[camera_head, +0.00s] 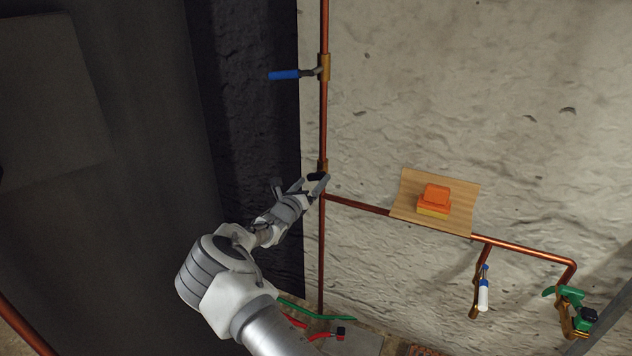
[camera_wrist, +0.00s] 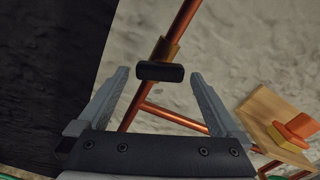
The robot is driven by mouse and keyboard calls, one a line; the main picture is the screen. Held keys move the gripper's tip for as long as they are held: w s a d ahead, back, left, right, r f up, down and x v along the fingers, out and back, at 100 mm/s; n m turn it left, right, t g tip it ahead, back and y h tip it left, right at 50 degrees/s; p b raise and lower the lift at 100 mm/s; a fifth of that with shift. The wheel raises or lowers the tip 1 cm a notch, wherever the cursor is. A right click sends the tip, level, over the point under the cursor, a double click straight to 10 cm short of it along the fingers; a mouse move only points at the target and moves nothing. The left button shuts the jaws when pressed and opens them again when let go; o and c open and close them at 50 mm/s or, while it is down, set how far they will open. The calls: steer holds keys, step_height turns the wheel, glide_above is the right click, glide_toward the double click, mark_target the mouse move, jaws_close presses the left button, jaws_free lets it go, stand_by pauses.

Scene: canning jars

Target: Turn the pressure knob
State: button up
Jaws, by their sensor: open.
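A black, bar-shaped knob (camera_wrist: 160,72) sits on a brass fitting (camera_wrist: 166,48) of the upright copper pipe. No label shows that it is the pressure knob. In the head view the knob (camera_head: 317,177) is small and dark, just beyond my gripper (camera_head: 299,184). In the wrist view my gripper (camera_wrist: 158,75) is open, with one finger on each side of the knob. A gap shows between each finger and the knob. I cannot tell how deep the knob lies between the fingers.
A blue-handled valve (camera_head: 285,75) is higher on the pipe. A wooden board (camera_head: 408,190) with an orange block (camera_head: 435,194) is right, above a horizontal copper pipe (camera_head: 520,248). A white-and-blue valve handle (camera_head: 483,292) and a green tap (camera_head: 568,294) are lower right. A dark wall is left.

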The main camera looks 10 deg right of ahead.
mark_target(315, 178)
steer(key=shift+x, duration=1.55)
steer(key=c, duration=1.2)
